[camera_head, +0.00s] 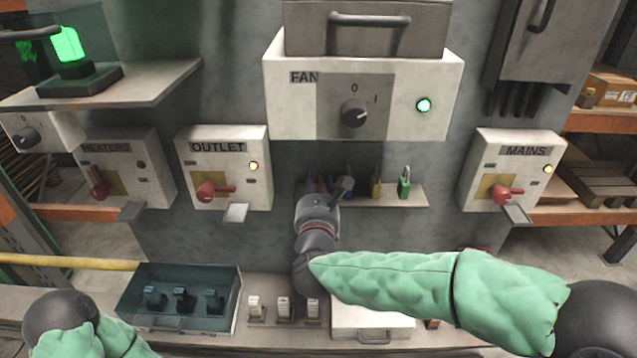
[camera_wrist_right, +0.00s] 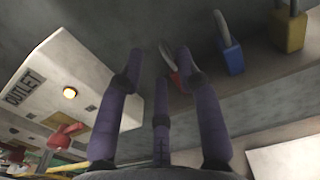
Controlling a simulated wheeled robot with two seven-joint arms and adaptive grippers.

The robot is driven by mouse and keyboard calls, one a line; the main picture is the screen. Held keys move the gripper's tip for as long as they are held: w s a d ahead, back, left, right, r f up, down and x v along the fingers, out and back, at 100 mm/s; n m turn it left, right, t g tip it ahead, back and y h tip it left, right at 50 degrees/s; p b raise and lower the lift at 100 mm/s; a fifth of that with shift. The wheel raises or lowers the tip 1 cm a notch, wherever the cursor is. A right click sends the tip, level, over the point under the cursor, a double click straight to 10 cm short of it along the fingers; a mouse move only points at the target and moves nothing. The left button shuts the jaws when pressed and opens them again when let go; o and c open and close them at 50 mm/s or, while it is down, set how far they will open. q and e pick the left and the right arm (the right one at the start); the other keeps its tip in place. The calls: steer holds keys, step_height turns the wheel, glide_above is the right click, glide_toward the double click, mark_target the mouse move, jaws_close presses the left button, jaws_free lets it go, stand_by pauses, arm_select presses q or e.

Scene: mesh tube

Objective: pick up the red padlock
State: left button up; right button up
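The red padlock (camera_wrist_right: 182,82) stands on the small wall shelf at the left end of a row of padlocks. In the right wrist view it is partly hidden behind a finger of my right gripper (camera_wrist_right: 160,62). The fingers are spread with nothing between them, just to the left of the padlock in that view; contact cannot be told. In the head view my right gripper (camera_head: 342,187) is in front of the shelf, and the red padlock is mostly hidden behind the arm. Only my left arm shows, at the lower left; its gripper is out of view.
A blue padlock (camera_wrist_right: 231,58), a yellow padlock (camera_head: 376,187) and a green padlock (camera_head: 404,187) share the shelf (camera_head: 418,199). The fan box (camera_head: 290,110) juts out above. The outlet box (camera_head: 195,170) is to the left. A teal tray (camera_head: 235,310) stands below.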

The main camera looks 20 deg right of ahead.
mark_target(319, 171)
steer(key=shift+x, duration=3.5)
steer(key=shift+f, duration=0.1)
jaws_close()
